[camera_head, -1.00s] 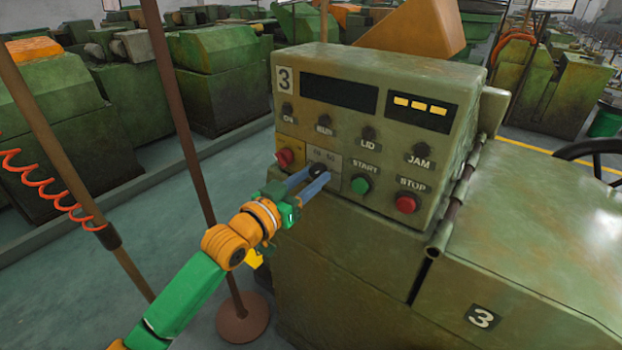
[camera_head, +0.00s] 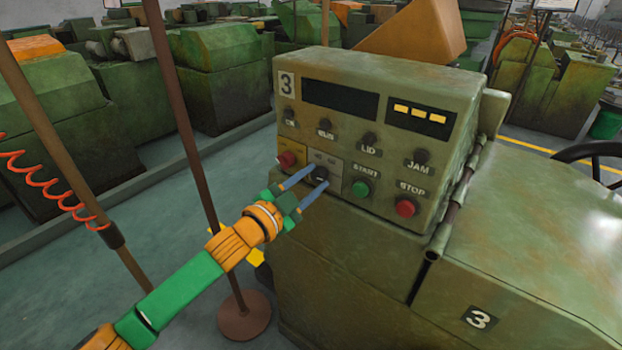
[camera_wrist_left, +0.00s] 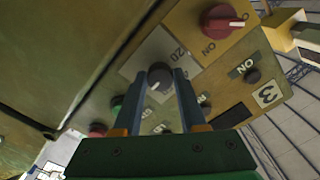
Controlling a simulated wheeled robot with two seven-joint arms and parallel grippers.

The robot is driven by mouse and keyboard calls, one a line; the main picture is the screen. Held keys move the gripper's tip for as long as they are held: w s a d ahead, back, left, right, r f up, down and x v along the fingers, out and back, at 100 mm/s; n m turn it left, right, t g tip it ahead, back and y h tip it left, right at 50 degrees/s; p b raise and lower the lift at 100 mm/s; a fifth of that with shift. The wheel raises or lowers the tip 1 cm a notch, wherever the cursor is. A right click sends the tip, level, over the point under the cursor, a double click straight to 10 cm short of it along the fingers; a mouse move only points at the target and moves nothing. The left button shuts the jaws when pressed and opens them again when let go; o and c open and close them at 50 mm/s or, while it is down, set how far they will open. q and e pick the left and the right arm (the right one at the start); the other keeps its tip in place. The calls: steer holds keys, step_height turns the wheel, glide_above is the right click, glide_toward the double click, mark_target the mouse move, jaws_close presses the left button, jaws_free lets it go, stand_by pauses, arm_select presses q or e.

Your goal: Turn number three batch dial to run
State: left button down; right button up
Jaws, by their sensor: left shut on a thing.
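The batch dial (camera_head: 321,173) is a small black knob on a pale plate at the lower part of machine number three's panel (camera_head: 395,155). In the left wrist view the dial (camera_wrist_left: 160,75) shows a light pointer mark; the plate's lettering is too small to read surely. My left gripper (camera_head: 319,176) reaches in from the lower left, its two blue-grey fingers on either side of the dial. In the left wrist view the gripper (camera_wrist_left: 161,90) is shut on the dial, one finger on each side. My right gripper is not in view.
A red knob (camera_head: 287,159) on a yellow plate sits just left of the dial. A green START button (camera_head: 361,189) and a red STOP button (camera_head: 405,207) are to the right. A brown post (camera_head: 187,140) stands left of the machine, near my left arm.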

arm_select(q)
steer(key=shift+r+m, duration=0.3)
steer(key=shift+m, duration=0.2)
steer(key=c, duration=0.6)
jaws_free()
steer(key=shift+o, duration=0.7)
steer(key=shift+d+f, duration=0.1)
steer(key=shift+f, duration=0.05)
steer(key=shift+s+a+f, duration=0.15)
steer(key=shift+s+a, duration=0.15)
steer(key=shift+s, duration=0.05)
steer(key=b+v, duration=0.1)
steer(key=v, duration=0.5)
steer(key=shift+s, duration=0.15)
